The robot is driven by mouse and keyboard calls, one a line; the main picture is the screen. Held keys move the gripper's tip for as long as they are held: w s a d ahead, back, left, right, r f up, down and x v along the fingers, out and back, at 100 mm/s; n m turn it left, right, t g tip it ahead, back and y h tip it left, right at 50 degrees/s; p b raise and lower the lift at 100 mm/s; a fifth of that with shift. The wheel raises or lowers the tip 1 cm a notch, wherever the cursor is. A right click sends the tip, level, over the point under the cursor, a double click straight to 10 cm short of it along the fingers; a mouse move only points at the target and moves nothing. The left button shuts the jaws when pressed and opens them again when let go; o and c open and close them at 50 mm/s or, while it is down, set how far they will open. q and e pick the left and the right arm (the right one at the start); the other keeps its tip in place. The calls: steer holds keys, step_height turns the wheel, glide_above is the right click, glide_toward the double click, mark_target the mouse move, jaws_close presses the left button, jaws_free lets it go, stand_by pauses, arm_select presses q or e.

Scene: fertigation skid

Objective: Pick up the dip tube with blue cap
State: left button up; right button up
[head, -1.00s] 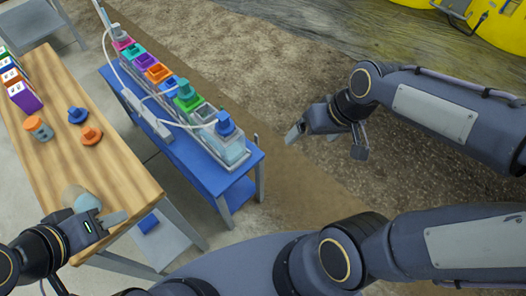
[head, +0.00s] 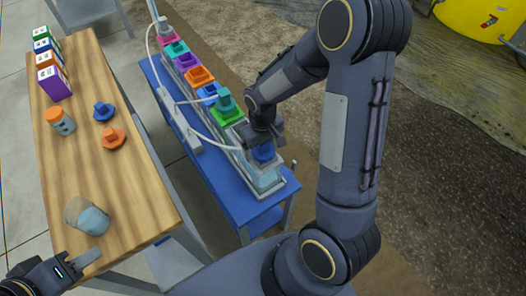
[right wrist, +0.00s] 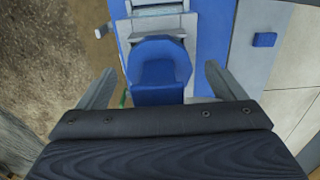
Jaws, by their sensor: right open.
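The dip tube's blue cap (head: 264,153) sits on the clear container at the near end of the row on the blue bench. Its tube below is hidden. My right gripper (head: 265,134) is directly over this cap. In the right wrist view the blue cap (right wrist: 160,65) lies between the two spread fingers of the right gripper (right wrist: 158,85), which is open with gaps on both sides. My left gripper (head: 85,262) is low at the left, by the wooden table's near end; its jaw opening is not clear.
The blue bench (head: 228,194) carries several coloured containers and a white hose (head: 196,118). A green cap (head: 225,103) stands close behind my right gripper. The wooden table (head: 125,190) holds loose blue (head: 103,111) and orange (head: 113,138) caps, a jar (head: 61,122) and boxes (head: 54,84).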

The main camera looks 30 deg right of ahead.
steer(key=shift+f, duration=0.8)
steer(key=shift+c, duration=0.4)
steer(key=c, duration=1)
steer(key=shift+r, duration=0.1)
